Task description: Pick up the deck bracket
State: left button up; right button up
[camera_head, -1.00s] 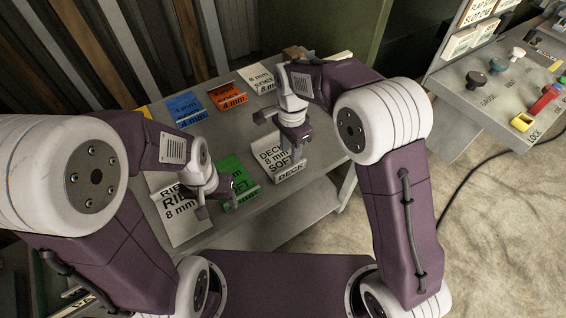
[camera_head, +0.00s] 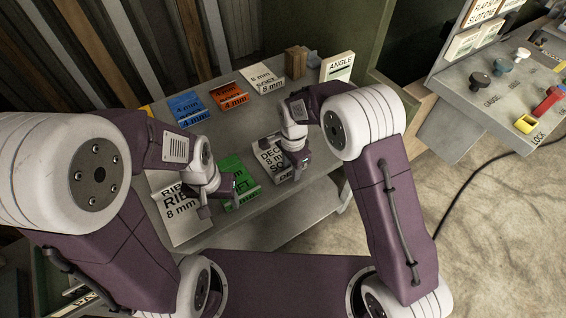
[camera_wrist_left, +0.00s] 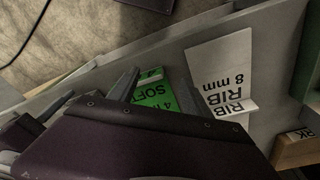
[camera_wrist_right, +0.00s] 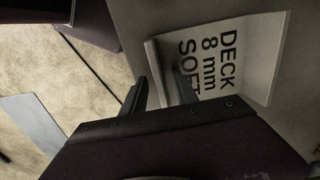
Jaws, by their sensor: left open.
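The deck bracket (camera_head: 266,148) is a pale angled plate marked "DECK 8 mm SOFT", lying on the grey bench near its front edge. My right gripper (camera_head: 296,170) is low over its right side and hides part of it. In the right wrist view the bracket (camera_wrist_right: 262,50) shows its raised lip between the two spread fingers (camera_wrist_right: 162,92) of my right gripper; contact cannot be told. My left gripper (camera_head: 220,198) is open and empty beside the green bracket (camera_head: 240,176). That bracket also shows past a finger in the left wrist view (camera_wrist_left: 155,92).
A white "RIB 8 mm" bracket (camera_head: 178,222) lies at the front left. Blue (camera_head: 186,107), orange (camera_head: 228,96) and white (camera_head: 262,77) brackets line the back. A wooden block (camera_head: 295,62) and an "ANGLE" piece (camera_head: 338,68) stand at the back right. A control panel (camera_head: 505,90) is farther right.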

grip_shut()
dwell(1.3)
